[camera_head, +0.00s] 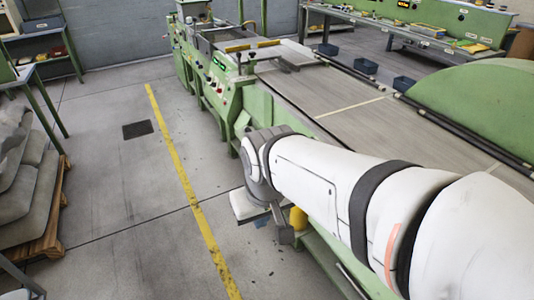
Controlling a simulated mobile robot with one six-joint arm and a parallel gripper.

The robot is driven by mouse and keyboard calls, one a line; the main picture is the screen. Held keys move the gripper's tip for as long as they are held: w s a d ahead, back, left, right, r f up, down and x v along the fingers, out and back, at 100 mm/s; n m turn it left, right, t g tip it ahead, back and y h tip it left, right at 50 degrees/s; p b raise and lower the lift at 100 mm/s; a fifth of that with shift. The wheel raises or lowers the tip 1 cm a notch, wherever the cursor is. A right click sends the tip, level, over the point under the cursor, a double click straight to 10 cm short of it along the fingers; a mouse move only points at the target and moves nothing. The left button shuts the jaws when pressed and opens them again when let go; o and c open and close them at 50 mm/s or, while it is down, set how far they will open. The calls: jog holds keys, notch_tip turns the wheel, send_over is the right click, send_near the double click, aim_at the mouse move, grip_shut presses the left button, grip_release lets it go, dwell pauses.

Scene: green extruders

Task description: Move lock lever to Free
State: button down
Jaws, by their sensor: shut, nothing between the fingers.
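The green extruder machine (228,98) runs along the middle, with a control panel of small buttons and a lit green display on its near end. Small dark upright handles (250,62) stand on its top edge near the panel. I cannot tell whether one of them is the lock lever, and no Free marking can be read. My white arm reaches in from the lower right, in front of the machine's near side. My gripper (284,234) hangs below the grey wrist, small and partly hidden; it looks shut and empty, apart from the handles.
A long grey conveyor bed (325,88) extends right of the panel. A yellow floor line (188,190) runs along open floor to the left. A pallet with grey sacks (22,190) stands at the far left. A green bench (410,30) with blue bins stands behind.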

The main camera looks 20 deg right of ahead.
jog(key=w+d+f+n+g+h+b, duration=0.3)
jog(key=d+f+n+h+b, duration=0.15)
jog(key=d+f, duration=0.4)
jog(key=w+d+f+n+g+h+b, duration=0.3)
jog(key=w+d+f+h+b, duration=0.15)
jog(key=d+f, duration=0.4)
jog(key=w+d+f+n+t+h+b, duration=0.1)
jog(key=w+f+n+t+h+b, duration=0.2)
jog(key=f, duration=0.6)
jog(key=w+d+f+n+t+h+b, duration=0.2)
jog(key=w+f+n+t+h+b, duration=0.1)
jog(key=w+f+n, duration=0.4)
notch_tip(320, 180, down, 3)
jog(key=shift+w+d+r+h+b, duration=0.25)
jog(key=shift+w+h+b, duration=0.35)
jog(key=shift+w, duration=0.4)
jog(key=shift+d, duration=0.1)
jog(key=x, duration=1)
jog(key=shift+s+a+r, duration=0.15)
jog(key=shift+s+r, duration=0.05)
jog(key=shift+r, duration=0.45)
jog(key=shift+s+a+r, duration=0.15)
jog(key=shift+r, duration=0.45)
jog(key=shift+s+a+r, duration=0.15)
jog(key=shift+s+r, duration=0.05)
jog(key=shift+r, duration=0.45)
